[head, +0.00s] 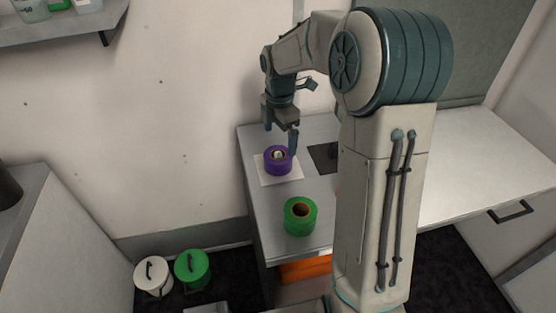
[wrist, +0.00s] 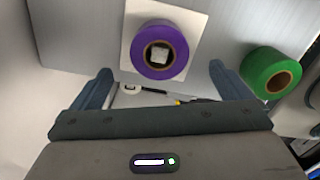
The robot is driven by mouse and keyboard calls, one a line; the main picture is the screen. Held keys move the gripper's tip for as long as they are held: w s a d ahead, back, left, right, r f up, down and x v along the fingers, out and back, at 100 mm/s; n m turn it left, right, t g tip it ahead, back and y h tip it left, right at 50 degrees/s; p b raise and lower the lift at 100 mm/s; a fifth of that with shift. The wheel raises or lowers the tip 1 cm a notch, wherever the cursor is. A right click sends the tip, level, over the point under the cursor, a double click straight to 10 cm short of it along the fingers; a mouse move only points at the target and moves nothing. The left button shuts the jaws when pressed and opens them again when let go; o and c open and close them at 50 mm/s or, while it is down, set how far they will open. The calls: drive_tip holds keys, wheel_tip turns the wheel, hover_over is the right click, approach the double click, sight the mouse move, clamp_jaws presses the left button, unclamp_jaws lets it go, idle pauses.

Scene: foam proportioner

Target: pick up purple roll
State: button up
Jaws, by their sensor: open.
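The purple roll (head: 278,167) lies flat on a white square sheet (head: 283,179) on the grey counter. A small whitish thing shows in its central hole. In the wrist view the purple roll (wrist: 172,65) lies ahead of and between the fingers, apart from both. My gripper (head: 281,142) is open and empty, pointing down just above the roll in the head view. Both fingers of my gripper (wrist: 160,88) show spread wide in the wrist view.
A green roll (head: 300,216) stands on the counter (head: 262,224) nearer the front edge; it is at the right in the wrist view (wrist: 270,72). A dark square (head: 323,156) lies right of the purple roll. White (head: 153,276) and green (head: 192,268) lidded containers stand on the floor.

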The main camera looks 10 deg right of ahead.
sight(278, 152)
drive_tip(key=f, duration=0.8)
drive_tip(key=shift+a+f, duration=0.2)
drive_tip(key=c, duration=1.1)
